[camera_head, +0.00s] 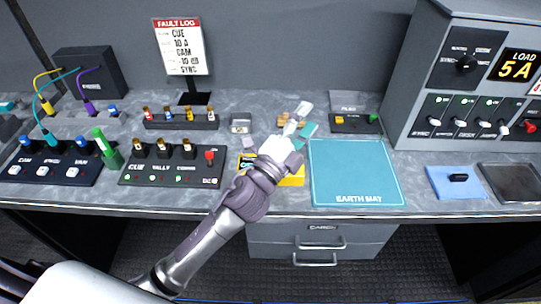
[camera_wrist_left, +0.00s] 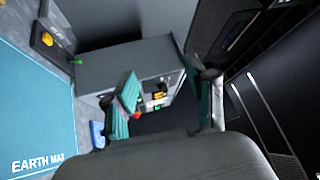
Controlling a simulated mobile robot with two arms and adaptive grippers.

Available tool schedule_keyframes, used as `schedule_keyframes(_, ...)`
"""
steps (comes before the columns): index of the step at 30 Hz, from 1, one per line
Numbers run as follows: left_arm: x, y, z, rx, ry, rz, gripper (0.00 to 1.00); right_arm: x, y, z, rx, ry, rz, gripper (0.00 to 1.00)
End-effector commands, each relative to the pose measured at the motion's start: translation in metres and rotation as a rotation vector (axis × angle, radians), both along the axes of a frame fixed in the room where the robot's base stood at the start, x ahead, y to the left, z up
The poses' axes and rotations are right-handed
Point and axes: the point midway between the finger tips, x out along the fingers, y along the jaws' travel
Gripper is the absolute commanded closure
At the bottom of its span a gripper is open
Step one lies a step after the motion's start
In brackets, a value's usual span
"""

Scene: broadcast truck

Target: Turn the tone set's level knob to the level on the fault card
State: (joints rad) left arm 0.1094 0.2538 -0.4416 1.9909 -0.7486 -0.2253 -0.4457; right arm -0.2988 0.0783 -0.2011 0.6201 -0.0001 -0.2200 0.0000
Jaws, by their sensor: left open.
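A yellow box, which looks like the tone set (camera_head: 292,181), sits on the bench behind my left wrist. A dark display (camera_head: 248,163) shows at its left end. My forearm and hand hide much of it, and I cannot make out its level knob. The fault card (camera_head: 180,47), headed FAULT LOG, stands upright at the back; its lines seem to read CUE, 10 A, CAM, -10 and SYNC, in small print. My left gripper (camera_head: 304,118) is open and empty above the bench, beyond the yellow box. Its parted teal fingers show in the left wrist view (camera_wrist_left: 168,88). My right gripper is not in view.
The teal earth mat (camera_head: 355,172) lies clear to the right. The CUE panel (camera_head: 173,165) and a rack of coloured plugs (camera_head: 181,119) stand left. A small silver box (camera_head: 241,123) is nearby. The grey load cabinet (camera_head: 470,75), reading 5 A, rises at right.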

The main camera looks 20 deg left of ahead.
Motion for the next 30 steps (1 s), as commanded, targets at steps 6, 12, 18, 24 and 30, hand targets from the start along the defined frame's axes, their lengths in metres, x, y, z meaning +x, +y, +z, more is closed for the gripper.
schedule_keyframes(6,-0.027,-0.124,0.056,0.737,-0.734,-0.400,0.44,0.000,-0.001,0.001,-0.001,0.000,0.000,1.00)
schedule_keyframes(12,-0.035,-0.138,-0.016,1.481,-1.219,-0.844,0.44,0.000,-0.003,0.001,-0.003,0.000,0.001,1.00)
schedule_keyframes(18,0.008,-0.024,-0.063,2.115,-1.306,-1.411,0.44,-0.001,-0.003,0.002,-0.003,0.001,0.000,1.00)
schedule_keyframes(24,0.029,0.073,-0.045,-2.303,1.088,1.760,0.44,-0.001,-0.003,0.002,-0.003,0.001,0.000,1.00)
schedule_keyframes(30,0.030,0.092,-0.047,-2.253,0.997,1.786,0.44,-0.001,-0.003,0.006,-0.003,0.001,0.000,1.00)
